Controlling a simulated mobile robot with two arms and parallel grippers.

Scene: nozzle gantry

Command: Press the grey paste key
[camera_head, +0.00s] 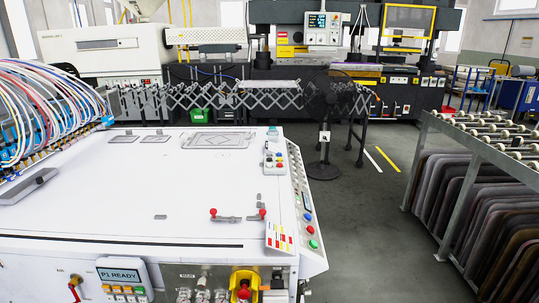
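Neither of my grippers shows in the head view. A light grey control unit (123,275) is on the front of the white machine at the lower left, with a small display (124,275) reading "P1 READY". Below the display is a row of small keys (125,290), mostly orange or yellow. The keys are too small for me to tell which one is the grey paste key. The bottom of the unit is near the picture's lower edge.
The white machine top (130,200) is broad and mostly clear, with red-knobbed levers (237,216) near its front right. Coloured hoses (35,110) crowd the left. A red-and-yellow switch (243,287) is at the front. A rack (480,150) stands right, beyond open floor.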

